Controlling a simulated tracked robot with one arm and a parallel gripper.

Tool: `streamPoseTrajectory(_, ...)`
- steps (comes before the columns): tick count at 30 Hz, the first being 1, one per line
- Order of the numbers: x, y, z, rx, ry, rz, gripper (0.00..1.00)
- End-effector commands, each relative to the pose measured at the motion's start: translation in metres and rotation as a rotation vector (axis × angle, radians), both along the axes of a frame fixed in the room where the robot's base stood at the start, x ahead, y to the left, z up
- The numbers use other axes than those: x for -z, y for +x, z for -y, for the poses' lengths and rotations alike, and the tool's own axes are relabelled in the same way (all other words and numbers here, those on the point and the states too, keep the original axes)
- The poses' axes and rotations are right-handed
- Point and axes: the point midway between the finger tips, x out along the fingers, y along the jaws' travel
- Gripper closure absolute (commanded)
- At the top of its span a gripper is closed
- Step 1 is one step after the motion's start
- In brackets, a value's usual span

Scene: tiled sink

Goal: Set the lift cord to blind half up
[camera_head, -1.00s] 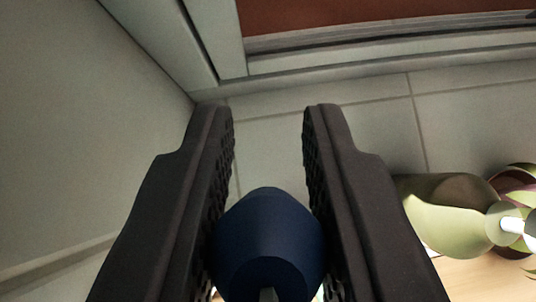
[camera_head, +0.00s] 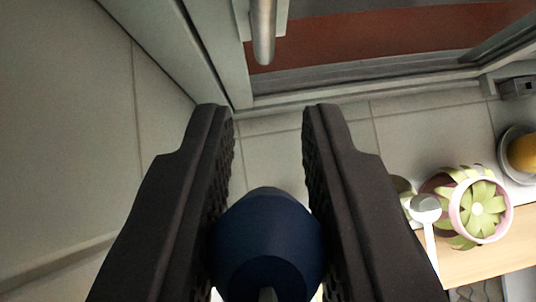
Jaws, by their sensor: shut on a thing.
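My gripper (camera_head: 268,165) shows its two dark, ribbed fingers from behind. It is shut on a dark blue faceted knob (camera_head: 267,240), which sits between the fingers near the bottom of the view. The knob appears to be the end piece of the lift cord; a small grey stub shows at its lower edge. The cord itself cannot be made out, and the blind is not clearly in view. The fingertips stand apart beyond the knob, over the tiled sill.
A window frame with a grey handle (camera_head: 263,32) is at the top. A tiled wall (camera_head: 70,130) is close on the left. A potted plant (camera_head: 480,208) and a bowl with a yellow fruit (camera_head: 524,154) stand at the right. The tiled sill (camera_head: 275,150) ahead is clear.

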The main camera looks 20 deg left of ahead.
Motion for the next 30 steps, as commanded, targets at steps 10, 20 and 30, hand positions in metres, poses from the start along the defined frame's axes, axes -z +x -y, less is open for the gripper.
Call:
streamPoseTrajectory(10,0.0,0.0,0.0,0.0,0.0,0.001,0.58)
streamPoseTrajectory(20,-0.007,-0.006,0.002,0.001,0.002,0.004,0.58)
streamPoseTrajectory(30,-0.052,-0.051,0.016,0.0,0.001,0.005,0.58)
